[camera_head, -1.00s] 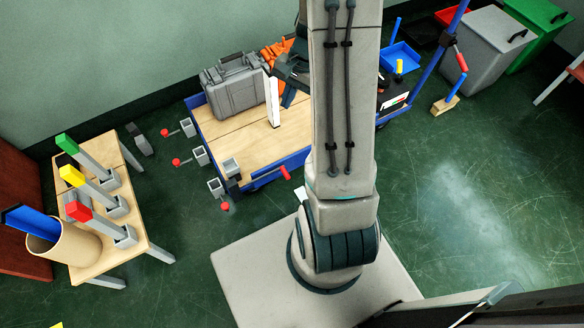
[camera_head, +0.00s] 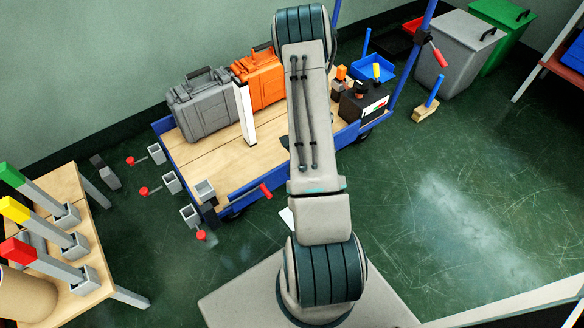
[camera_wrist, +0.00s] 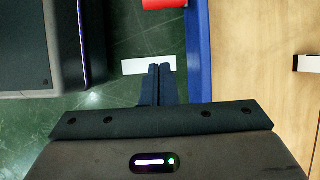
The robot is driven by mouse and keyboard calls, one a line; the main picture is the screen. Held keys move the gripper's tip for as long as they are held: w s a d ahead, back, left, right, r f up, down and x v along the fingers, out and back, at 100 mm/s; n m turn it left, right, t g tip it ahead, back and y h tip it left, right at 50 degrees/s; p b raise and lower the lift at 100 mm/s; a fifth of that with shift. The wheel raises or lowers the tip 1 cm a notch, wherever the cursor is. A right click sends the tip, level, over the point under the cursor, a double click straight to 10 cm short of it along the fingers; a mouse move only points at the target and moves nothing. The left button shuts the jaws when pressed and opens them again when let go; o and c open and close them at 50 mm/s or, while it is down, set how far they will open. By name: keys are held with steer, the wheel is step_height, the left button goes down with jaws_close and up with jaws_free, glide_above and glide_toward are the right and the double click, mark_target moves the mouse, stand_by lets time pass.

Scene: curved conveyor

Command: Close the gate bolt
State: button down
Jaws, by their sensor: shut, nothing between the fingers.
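A red handle (camera_head: 265,190) stands out at the blue front rail (camera_head: 245,183) of the wood-decked cart; it looks like the bolt's grip, but I cannot tell the bolt's position. A dark bracket (camera_head: 209,212) is at the cart's front left corner. In the wrist view the red handle (camera_wrist: 165,4) is cut off by the top edge, beside the blue rail (camera_wrist: 199,55). My gripper (camera_wrist: 158,70) is shut and empty, outside the rail and apart from the handle. In the head view my arm hides the gripper.
A grey case (camera_head: 203,107), an orange case (camera_head: 260,80) and a white post (camera_head: 245,113) stand on the cart. Several grey sockets with red knobs (camera_head: 143,191) are at its left. A white strip (camera_wrist: 149,65) lies on the floor. Open floor is at right.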

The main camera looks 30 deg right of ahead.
steer(key=a+f+b, duration=0.2)
steer(key=a+f, duration=0.2)
steer(key=a, duration=0.2)
steer(key=shift+a+b, duration=0.25)
steer(key=shift+b, duration=0.1)
steer(key=shift+s+a+f, duration=0.1)
